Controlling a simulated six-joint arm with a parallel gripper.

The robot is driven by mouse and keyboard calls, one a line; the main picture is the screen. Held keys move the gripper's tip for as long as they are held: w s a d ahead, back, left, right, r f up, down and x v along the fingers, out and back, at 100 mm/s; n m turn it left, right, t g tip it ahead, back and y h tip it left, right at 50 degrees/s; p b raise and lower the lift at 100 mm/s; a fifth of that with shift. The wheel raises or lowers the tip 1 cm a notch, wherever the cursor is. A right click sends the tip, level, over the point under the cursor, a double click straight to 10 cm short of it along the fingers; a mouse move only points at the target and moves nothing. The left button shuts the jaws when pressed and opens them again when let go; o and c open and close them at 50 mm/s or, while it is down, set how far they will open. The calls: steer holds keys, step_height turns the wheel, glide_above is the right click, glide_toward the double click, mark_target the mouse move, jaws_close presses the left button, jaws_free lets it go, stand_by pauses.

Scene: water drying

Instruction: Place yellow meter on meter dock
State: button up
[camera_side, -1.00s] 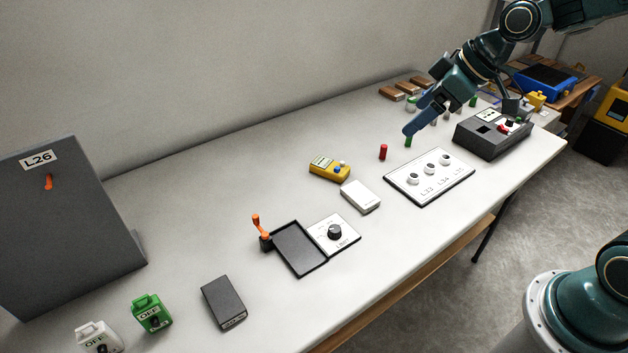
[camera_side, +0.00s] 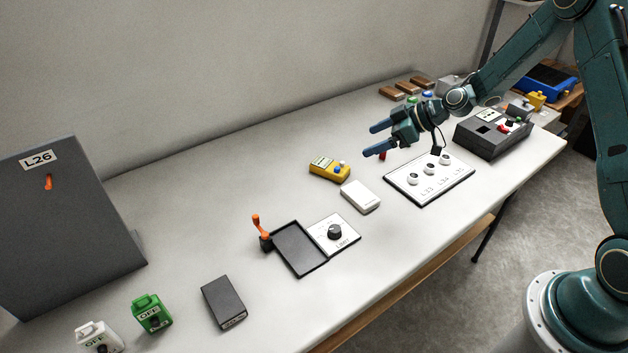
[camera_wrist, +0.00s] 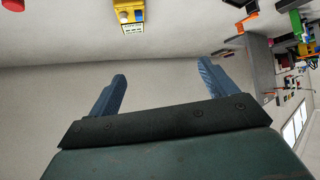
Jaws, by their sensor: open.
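The yellow meter (camera_side: 329,170) lies on the white table near its middle, behind a white box. It also shows at the top edge of the wrist view (camera_wrist: 128,14), cut off. A shallow black tray (camera_side: 298,249) with an orange lever (camera_side: 258,229) at its corner lies nearer the front left. It may be the meter dock; no label shows this. My gripper (camera_side: 375,139) is open and empty, in the air to the upper right of the meter in the side view. Its two blue fingers (camera_wrist: 163,75) stand apart in the wrist view.
A white box (camera_side: 361,197) lies close to the meter. A knob panel (camera_side: 345,246) adjoins the tray. A panel with several knobs (camera_side: 410,192) and a red cylinder (camera_side: 383,156) are near the gripper. A dark block (camera_side: 222,300) lies front left. The table left of the meter is clear.

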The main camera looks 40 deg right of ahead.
steer(key=d+f, duration=0.1)
steer(key=f, duration=0.2)
steer(key=w+d+f+t, duration=0.1)
steer(key=f, duration=0.1)
steer(key=d+f+t, duration=0.1)
steer(key=f, duration=0.2)
steer(key=shift+w+d+f+m, duration=0.35)
steer(key=shift+w+d+m, duration=0.05)
steer(key=shift+w+a, duration=0.1)
glide_toward(332, 166)
steer(key=shift+x, duration=2)
steer(key=shift+w+f, duration=0.1)
steer(key=shift+f, duration=0.05)
steer(key=shift+x, duration=2.5)
steer(key=c, duration=1.4)
steer(key=shift+c, duration=0.2)
